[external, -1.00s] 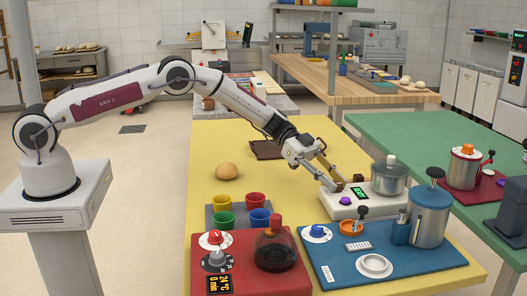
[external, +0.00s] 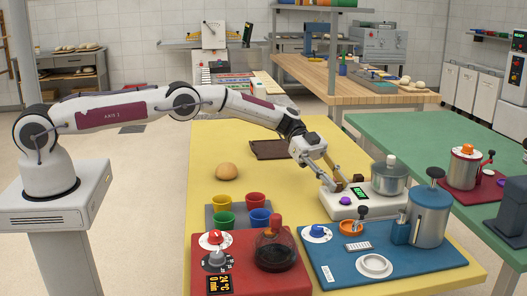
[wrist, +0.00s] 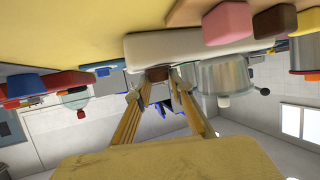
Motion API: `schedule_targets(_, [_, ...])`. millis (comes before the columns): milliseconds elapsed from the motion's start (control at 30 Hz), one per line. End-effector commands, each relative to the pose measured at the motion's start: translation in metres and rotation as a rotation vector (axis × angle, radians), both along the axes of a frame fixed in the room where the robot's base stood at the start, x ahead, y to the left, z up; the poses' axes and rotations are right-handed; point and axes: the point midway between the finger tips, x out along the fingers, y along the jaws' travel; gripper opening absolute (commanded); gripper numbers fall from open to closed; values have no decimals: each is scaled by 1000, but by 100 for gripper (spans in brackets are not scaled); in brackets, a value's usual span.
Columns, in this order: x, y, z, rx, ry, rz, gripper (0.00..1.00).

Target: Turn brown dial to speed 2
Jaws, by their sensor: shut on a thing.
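The brown dial (external: 341,187) is on the white appliance (external: 345,208), beside its lit green display (external: 360,193). My gripper (external: 346,183) reaches down to it from the upper left, with its fingertips on either side of the dial. In the wrist view the brown dial (wrist: 157,74) shows between the two fingertips (wrist: 158,80), which are closed on it. The dial's markings and pointer are hidden or too small to read.
A metal pot (external: 389,177) stands on the appliance right of the dial, and a purple knob (external: 345,201) is in front. A blue board (external: 335,272) with a tall canister (external: 430,215) and a red unit (external: 240,285) lie nearer.

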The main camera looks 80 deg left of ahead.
Motion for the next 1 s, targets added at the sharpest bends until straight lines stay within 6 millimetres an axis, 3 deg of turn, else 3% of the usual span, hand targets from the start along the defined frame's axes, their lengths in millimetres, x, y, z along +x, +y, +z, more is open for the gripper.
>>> schedule_targets(33, [6, 8, 2, 6, -12, 15, 0])
schedule_targets(1000, [-1, 10, -4, 21, 3, -39, 0])
